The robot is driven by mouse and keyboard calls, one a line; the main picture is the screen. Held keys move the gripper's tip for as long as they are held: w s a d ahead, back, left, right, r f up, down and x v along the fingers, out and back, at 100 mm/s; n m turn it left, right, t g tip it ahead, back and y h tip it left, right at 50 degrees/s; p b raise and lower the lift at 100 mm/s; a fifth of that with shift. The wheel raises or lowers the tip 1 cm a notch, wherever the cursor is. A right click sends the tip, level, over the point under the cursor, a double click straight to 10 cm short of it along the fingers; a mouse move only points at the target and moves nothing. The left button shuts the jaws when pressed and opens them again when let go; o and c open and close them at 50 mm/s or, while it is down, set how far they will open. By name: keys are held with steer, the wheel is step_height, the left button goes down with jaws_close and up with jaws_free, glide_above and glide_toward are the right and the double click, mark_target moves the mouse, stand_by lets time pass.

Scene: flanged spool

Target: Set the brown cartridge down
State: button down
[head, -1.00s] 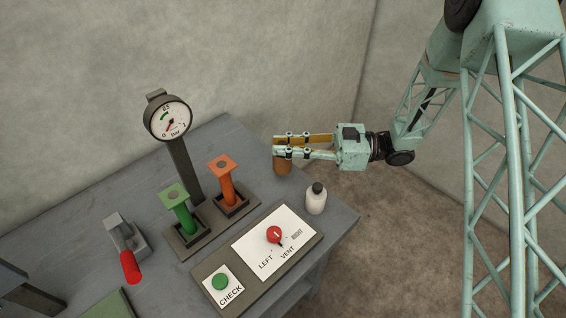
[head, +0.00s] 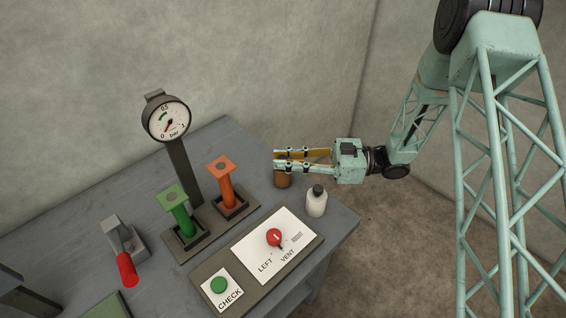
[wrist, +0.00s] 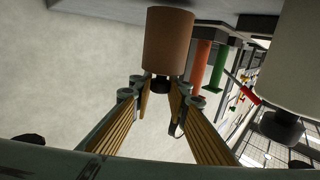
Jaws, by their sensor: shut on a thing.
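The brown cartridge (head: 283,181) hangs upright below the fingertips of my gripper (head: 279,161), at the right rear part of the bench in the head view. In the wrist view, which looks upside down, the cartridge (wrist: 168,42) shows its brown body and a dark narrow neck. My gripper (wrist: 160,88) is shut on that neck. The fingers hide the cartridge's top in the head view. The cartridge's base is at or close to the grey bench top (head: 258,150); I cannot tell whether it touches.
A white bottle with a black cap (head: 316,203) stands just in front of the cartridge. A control panel (head: 253,282) lies in front. The bench's right edge is near.

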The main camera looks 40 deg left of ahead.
steer(key=shift+f, duration=0.5)
steer(key=shift+f, duration=0.1)
steer(key=c, duration=2.5)
jaws_free()
steer(key=shift+v, duration=0.9)
steer(key=p+v, duration=0.2)
steer(key=v, duration=0.8)
steer(key=shift+d, duration=0.1)
steer(key=shift+w, duration=0.1)
